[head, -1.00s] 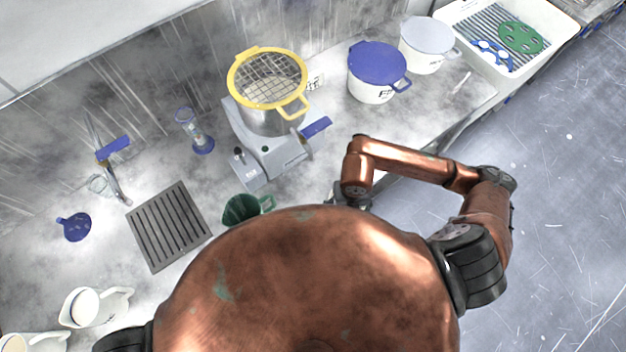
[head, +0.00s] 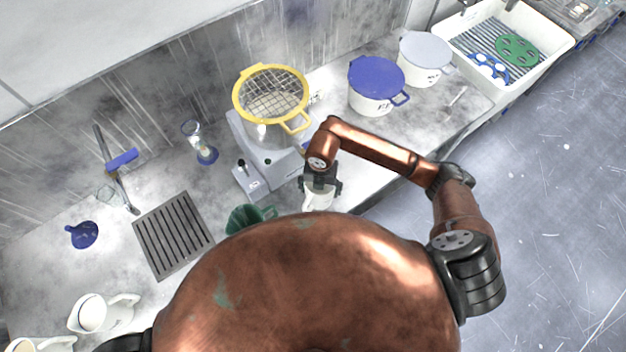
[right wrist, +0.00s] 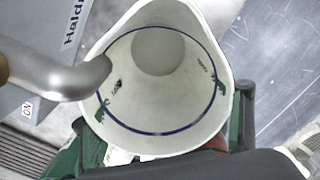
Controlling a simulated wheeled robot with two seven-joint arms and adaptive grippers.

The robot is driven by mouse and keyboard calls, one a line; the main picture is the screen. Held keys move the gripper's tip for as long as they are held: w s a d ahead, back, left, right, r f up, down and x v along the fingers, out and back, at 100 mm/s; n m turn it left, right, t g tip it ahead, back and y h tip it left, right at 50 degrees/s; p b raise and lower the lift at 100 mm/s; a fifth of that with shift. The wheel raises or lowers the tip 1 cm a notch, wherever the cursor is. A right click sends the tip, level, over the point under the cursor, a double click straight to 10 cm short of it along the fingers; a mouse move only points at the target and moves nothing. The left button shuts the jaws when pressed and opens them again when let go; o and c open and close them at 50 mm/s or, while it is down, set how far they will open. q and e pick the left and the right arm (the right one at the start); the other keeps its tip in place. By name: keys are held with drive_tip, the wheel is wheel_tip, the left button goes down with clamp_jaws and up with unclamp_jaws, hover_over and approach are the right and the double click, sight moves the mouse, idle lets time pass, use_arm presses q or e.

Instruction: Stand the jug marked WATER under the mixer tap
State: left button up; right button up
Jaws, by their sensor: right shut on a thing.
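My right gripper (head: 320,185) is shut on a white jug (head: 317,200), upright at the front right of the grey machine (head: 262,180). In the right wrist view the jug (right wrist: 160,95) shows its open mouth and a blue ring inside. A metal spout (right wrist: 70,78) comes in from the left and its end overlaps the jug's left rim. I cannot tell the height between them. The jug's marking is hidden. A tap with a blue lever (head: 122,160) stands at the left. My left gripper is out of view.
A green jug (head: 245,218) stands close left of the held jug, partly hidden by my body. White jugs (head: 95,314) stand at the lower left. A yellow-rimmed grid (head: 270,92) tops the machine.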

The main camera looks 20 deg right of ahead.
drive_tip(key=w, duration=0.1)
drive_tip(key=w+a+p, duration=0.1)
drive_tip(key=w, duration=0.1)
drive_tip(key=shift+w+a+p, duration=0.25)
drive_tip(key=shift+w+p, duration=0.1)
drive_tip(key=shift+f, duration=0.2)
drive_tip(key=shift+s+d, duration=0.1)
drive_tip(key=shift+f, duration=0.1)
